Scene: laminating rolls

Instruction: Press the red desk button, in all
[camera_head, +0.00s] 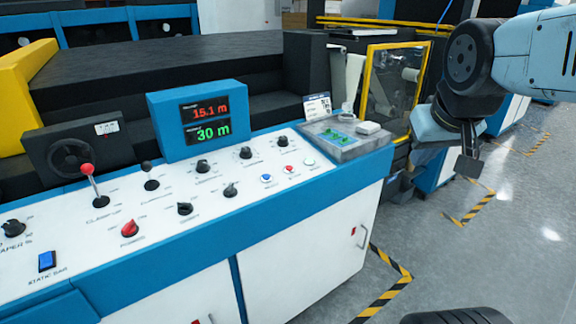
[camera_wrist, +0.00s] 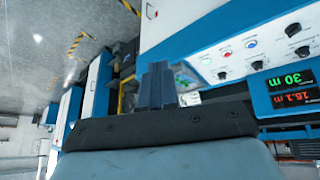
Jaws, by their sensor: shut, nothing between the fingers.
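My gripper (camera_head: 468,166) is at the right of the head view, beyond the desk's right end and well apart from the button. It points downward over the floor side. In the wrist view the dark fingers (camera_wrist: 158,86) are together, with nothing between them. The desk's button row shows small and turned beyond them.
A red-topped lever (camera_head: 88,170), a red knob (camera_head: 130,229) and several black knobs stand on the desk. A blue display box (camera_head: 190,118) rises at the back. A grey tray (camera_head: 345,140) sits at the desk's right end. A yellow-framed guard (camera_head: 395,90) stands behind. Open floor lies right.

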